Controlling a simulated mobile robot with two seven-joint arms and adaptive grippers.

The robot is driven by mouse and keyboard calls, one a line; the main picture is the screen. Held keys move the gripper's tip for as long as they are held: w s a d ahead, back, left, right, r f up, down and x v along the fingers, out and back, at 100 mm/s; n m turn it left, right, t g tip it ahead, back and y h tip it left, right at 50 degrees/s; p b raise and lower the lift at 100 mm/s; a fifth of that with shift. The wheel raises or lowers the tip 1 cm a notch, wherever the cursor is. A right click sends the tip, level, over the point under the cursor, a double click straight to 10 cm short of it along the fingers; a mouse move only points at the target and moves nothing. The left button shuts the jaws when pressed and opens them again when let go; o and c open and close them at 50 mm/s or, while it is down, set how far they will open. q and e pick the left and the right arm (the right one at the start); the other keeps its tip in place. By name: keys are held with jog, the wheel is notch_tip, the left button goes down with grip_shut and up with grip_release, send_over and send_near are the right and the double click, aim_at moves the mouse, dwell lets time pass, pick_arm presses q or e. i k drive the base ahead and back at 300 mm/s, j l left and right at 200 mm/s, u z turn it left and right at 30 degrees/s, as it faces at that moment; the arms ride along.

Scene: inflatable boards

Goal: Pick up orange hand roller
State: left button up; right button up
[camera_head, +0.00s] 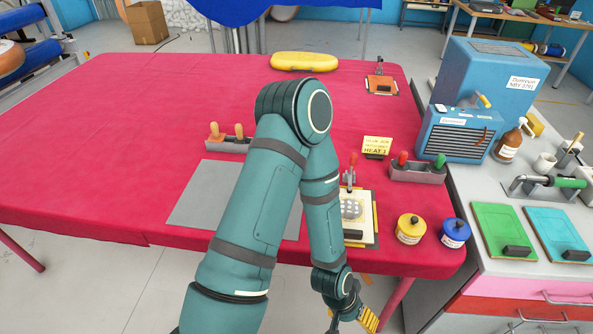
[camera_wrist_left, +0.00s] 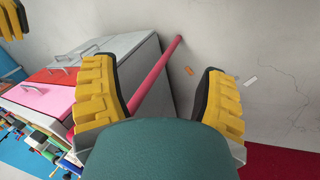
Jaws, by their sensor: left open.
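Two hand tools with orange-tan handles stand in a grey holder (camera_head: 226,145) on the red table in the head view. The left one, a more orange handle (camera_head: 214,130), may be the orange hand roller; its lower end is hidden in the holder. My left gripper (camera_head: 368,319) is low at the bottom edge of the head view, beyond the table's front edge and far from the holder. In the left wrist view my left gripper (camera_wrist_left: 160,80) has its yellow fingers spread with nothing between them. A yellow finger-like piece at the top left there may be my right gripper (camera_wrist_left: 10,20).
A second grey holder (camera_head: 418,174) has red and green handles. A yellow pot (camera_head: 409,229) and a blue pot (camera_head: 455,233) stand near the front right edge. A grey mat (camera_head: 195,205) lies partly behind my arm. The red table's left half is clear.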

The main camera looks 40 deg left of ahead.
aim_at(215, 136)
jog(key=u, duration=1.9)
jog(key=z, duration=1.1)
jog(key=u, duration=1.1)
jog(key=i+j+u, duration=0.1)
jog(key=j, duration=0.25)
jog(key=i+j, duration=0.1)
jog(key=j, duration=0.3)
jog(key=j+u, duration=0.15)
jog(key=j, duration=0.2)
jog(key=i, duration=0.05)
